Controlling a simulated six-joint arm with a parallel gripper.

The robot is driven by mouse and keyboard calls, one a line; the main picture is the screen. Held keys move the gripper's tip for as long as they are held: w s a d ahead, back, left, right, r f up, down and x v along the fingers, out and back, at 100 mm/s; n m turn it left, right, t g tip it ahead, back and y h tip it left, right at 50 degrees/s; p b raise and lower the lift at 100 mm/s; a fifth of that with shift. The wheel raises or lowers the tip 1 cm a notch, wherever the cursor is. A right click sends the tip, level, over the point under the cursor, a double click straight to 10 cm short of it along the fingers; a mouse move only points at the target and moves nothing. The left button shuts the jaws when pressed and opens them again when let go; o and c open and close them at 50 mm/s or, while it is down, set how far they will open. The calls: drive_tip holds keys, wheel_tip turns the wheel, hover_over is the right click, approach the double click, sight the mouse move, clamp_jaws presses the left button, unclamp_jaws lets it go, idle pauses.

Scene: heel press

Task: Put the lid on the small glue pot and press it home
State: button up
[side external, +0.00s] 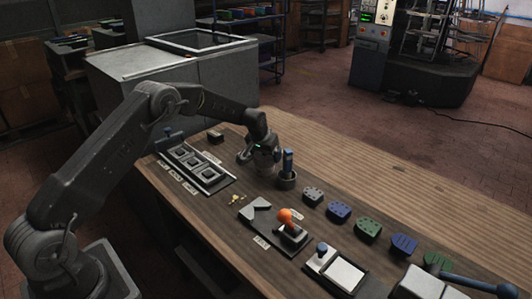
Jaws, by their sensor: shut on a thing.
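My gripper (266,167) hangs low over the back middle of the wooden bench. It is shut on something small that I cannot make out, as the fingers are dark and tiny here. Close on its right stands a small dark round pot or cup (287,181) with a blue upright piece (288,160) rising from it. I cannot tell whether this is the glue pot, or whether the gripper touches it. No lid can be clearly picked out.
A dark tray with square pockets (196,166) lies left. In front are a fixture with an orange knob (285,215) and a white pad with a blue knob (338,272). Several grey, blue and green heel-shaped pieces (340,211) run rightward. The bench's far right (420,205) is clear.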

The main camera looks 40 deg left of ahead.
drive_tip(key=shift+f, duration=0.6)
idle(0.8)
drive_tip(key=o, duration=0.6)
drive_tip(key=shift+c, duration=0.2)
drive_tip(key=shift+r, duration=0.15)
drive_tip(key=shift+r, duration=3.45)
